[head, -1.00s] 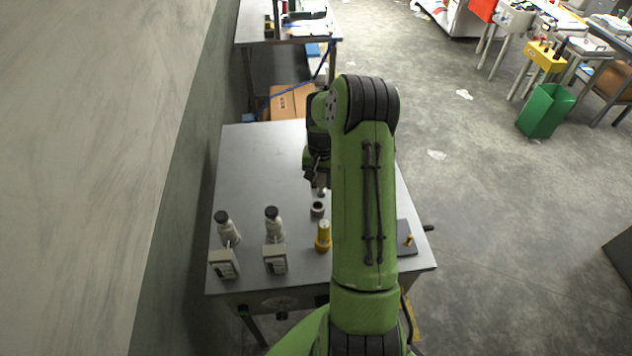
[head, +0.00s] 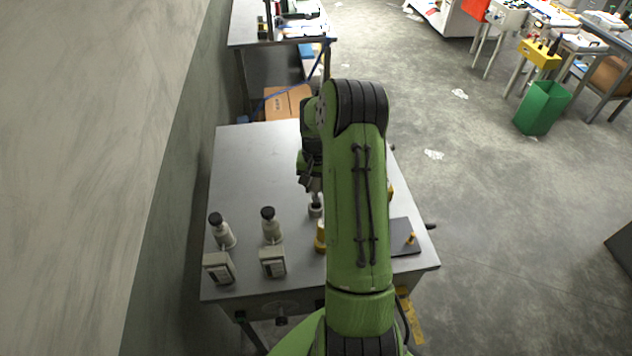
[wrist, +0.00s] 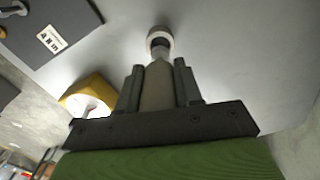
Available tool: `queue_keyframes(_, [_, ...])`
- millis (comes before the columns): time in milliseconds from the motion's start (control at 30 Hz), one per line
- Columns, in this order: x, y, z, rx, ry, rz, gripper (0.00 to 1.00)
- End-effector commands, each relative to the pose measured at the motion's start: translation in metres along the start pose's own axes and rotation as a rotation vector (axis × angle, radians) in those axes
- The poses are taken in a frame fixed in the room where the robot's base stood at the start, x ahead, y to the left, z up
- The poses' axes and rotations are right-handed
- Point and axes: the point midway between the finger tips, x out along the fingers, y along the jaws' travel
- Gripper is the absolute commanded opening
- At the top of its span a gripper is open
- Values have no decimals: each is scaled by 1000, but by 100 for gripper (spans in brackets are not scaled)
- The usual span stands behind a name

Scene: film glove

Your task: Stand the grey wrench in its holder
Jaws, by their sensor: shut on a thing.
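My gripper (head: 313,188) is shut on the grey wrench (wrist: 158,88), which stands between its two fingers in the wrist view. In the head view only a little of the wrench shows below the fingers. The holder, a small grey round socket with a dark opening (head: 316,211), stands on the table just below my gripper. In the wrist view the holder's pale ring (wrist: 171,38) shows right at the wrench's far end. That end overlaps the dark opening; I cannot tell how deep it is in it.
A yellow cylinder (head: 320,240) stands close in front of the holder, partly behind my arm. A dark plate (head: 402,228) lies at right. The table's back left is clear.

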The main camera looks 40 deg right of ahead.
Motion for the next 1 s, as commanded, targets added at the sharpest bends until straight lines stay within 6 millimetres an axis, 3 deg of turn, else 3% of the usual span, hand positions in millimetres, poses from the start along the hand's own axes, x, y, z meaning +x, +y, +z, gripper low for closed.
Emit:
queue_keyframes(33, [11,0,0,-1,0,0,0])
queue_keyframes(167, [19,0,0,-1,1,0,0])
queue_keyframes(1000, [17,0,0,-2,1,-1,0])
